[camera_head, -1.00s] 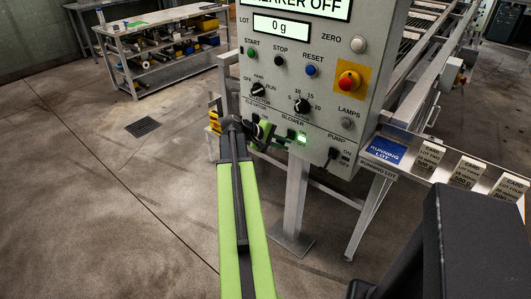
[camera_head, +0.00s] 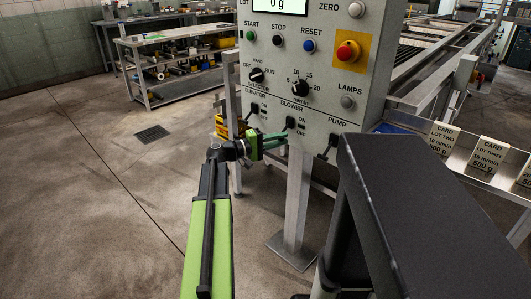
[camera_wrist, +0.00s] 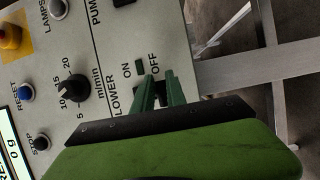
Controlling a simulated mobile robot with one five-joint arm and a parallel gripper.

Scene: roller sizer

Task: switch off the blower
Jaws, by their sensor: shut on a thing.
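The grey control panel (camera_head: 330,80) carries the blower switch (camera_head: 290,122), a black lever with ON and OFF labels beside it, between the elevator switch (camera_head: 252,108) and the pump switch (camera_head: 327,146). The small indicator (camera_head: 302,126) beside the blower lever is dark. My gripper (camera_head: 286,138) reaches in from the left, just below the blower lever. In the wrist view its two green fingers (camera_wrist: 160,88) are close together around the black blower lever, near the OFF label. The fingers hide much of the lever, so its exact tilt is hard to tell.
The selector knobs, push buttons and red stop button (camera_head: 347,52) sit above on the panel. A card shelf (camera_head: 475,158) stands to the right. A workbench (camera_head: 180,60) is at the back left. Open floor lies left of my arm.

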